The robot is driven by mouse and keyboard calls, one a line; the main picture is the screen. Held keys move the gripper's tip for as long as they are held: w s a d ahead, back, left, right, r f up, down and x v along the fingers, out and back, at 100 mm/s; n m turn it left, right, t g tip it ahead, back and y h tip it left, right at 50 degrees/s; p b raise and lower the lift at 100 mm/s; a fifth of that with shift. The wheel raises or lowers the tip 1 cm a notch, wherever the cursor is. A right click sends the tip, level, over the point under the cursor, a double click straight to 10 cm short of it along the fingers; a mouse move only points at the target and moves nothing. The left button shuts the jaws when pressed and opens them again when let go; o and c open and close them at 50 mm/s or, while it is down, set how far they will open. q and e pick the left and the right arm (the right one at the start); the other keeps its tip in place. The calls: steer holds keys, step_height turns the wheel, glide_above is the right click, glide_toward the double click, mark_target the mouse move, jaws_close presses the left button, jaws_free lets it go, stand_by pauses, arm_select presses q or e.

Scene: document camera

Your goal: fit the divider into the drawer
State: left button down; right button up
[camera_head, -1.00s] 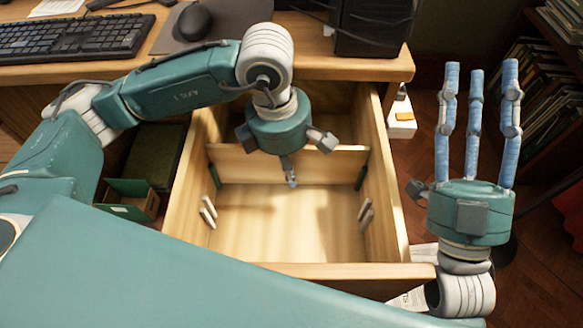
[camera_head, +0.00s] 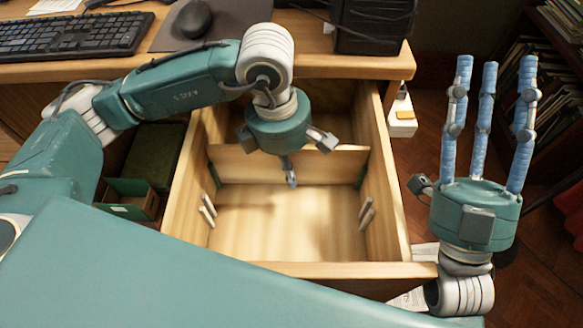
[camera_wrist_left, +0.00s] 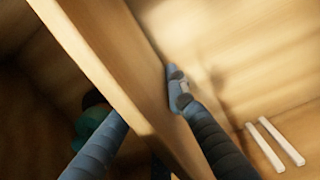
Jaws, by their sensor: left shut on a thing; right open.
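The divider (camera_head: 235,165) is a pale wooden board standing upright across the open drawer (camera_head: 385,190). My left gripper (camera_head: 289,172) reaches down from above and is shut on the divider near its middle. In the left wrist view the divider (camera_wrist_left: 110,75) runs diagonally between the blue fingers (camera_wrist_left: 150,118), one on each side. The divider's lower edge and the far fingers are partly hidden. Green pieces (camera_head: 360,176) show at its ends, and I cannot tell how fully it is seated. My right gripper (camera_head: 490,72) is open and empty, fingers pointing up, right of the drawer.
Pairs of pale strips (camera_head: 208,211) stand on the drawer's side walls nearer the front; one pair also shows in the left wrist view (camera_wrist_left: 275,143). The drawer's front floor is clear. A desk with a keyboard (camera_head: 75,35) and mouse (camera_head: 193,19) lies behind. A bookshelf stands right.

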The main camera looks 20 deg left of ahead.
arm_select(q)
steer(key=shift+f, duration=0.1)
stand_by(0.3)
steer(key=c, duration=1.7)
jaws_free()
steer(key=shift+o, duration=0.2)
steer(key=r, duration=0.4)
steer(key=a+r, duration=0.1)
steer(key=r, duration=0.7)
steer(key=shift+s+a, duration=0.2)
